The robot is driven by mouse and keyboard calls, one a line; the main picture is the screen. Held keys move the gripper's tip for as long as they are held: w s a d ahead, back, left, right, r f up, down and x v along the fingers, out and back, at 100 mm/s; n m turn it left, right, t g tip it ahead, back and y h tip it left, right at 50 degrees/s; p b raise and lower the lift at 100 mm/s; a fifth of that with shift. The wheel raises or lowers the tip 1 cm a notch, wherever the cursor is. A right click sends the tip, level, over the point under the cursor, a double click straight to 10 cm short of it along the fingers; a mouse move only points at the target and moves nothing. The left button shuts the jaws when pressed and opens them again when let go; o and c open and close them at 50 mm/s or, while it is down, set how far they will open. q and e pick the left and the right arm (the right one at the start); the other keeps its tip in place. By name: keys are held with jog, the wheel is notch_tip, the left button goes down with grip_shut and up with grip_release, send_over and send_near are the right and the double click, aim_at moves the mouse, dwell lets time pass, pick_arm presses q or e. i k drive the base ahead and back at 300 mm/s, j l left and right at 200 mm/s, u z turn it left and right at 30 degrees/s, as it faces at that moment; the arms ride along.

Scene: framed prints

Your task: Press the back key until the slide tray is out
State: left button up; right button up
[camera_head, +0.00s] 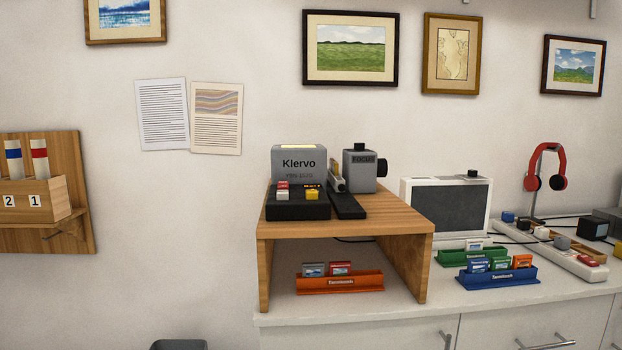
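A grey slide projector (299,163) labelled Klervo stands on a wooden riser. In front of it is a black key box (297,206) with red, white and yellow keys. I cannot read which key is the back key. A dark, narrow tray-like piece (347,205) lies to the right of the key box, with small pale upright parts behind it. I cannot tell how far it is out of the projector. To its right is a grey block (360,170) marked FOCUS with a dark knob. Neither of my grippers is in view.
The wooden riser (420,241) stands on a white counter, with an orange slide holder (338,283) beneath it. Green (452,259) and blue (500,279) holders, a small screen (452,212), a power strip (592,268) and red headphones (562,182) are to the right.

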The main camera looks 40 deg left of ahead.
aim_at(281, 194)
jog(key=u, duration=1.2)
